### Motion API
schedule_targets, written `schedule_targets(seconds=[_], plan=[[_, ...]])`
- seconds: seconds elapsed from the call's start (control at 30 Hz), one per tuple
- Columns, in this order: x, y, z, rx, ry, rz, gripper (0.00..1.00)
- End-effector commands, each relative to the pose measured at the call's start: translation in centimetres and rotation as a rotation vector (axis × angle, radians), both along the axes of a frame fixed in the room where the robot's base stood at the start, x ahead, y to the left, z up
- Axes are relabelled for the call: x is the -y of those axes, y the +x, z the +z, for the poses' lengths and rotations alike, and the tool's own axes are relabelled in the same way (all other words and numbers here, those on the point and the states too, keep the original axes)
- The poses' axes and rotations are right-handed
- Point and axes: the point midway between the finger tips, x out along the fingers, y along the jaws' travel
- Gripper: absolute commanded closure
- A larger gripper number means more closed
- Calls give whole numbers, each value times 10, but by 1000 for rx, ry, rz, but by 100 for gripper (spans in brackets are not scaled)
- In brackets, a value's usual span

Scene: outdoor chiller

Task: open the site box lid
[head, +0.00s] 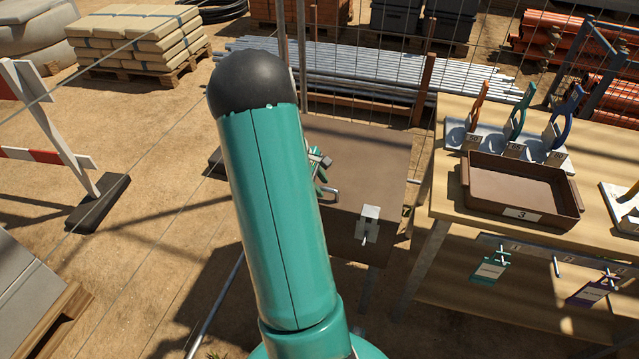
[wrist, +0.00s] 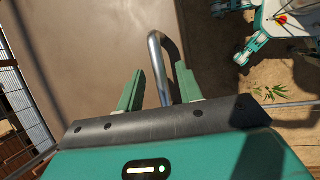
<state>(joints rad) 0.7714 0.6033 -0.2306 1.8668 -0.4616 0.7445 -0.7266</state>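The site box is brown, and its flat lid (head: 375,150) lies shut in the middle of the head view. A light grey latch (head: 368,224) sits on the near side of the box. In the wrist view the lid (wrist: 95,45) fills the upper left, and a bent grey metal handle (wrist: 155,50) runs down from it. My gripper (wrist: 160,68) is open, with one green finger on each side of the handle. I see gaps beside the handle. In the head view my arm hides most of the gripper and the left part of the box.
A wooden table (head: 450,205) stands to the right with a brown tray (head: 520,187) and several upright coloured tools. A wire fence runs behind the box, with stacked pipes (head: 350,75) beyond. A red-and-white barrier (head: 45,155) stands at left. Sandy ground lies between.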

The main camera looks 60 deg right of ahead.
Motion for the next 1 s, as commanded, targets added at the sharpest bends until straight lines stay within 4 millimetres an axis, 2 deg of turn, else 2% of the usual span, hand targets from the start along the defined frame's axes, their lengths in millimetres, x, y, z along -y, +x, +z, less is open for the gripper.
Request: schedule_targets(seconds=[0.13,0.3,0.33,0.67,0.87,1.0], plan=[[0,0,0,0,0,0,64],[0,0,0,0,0,0,97],[0,0,0,0,0,0,100],[1,0,6,-1,9,-2,100],[7,1,29,-6,57,-3,100],[14,1,56,-16,123,-4,100]])
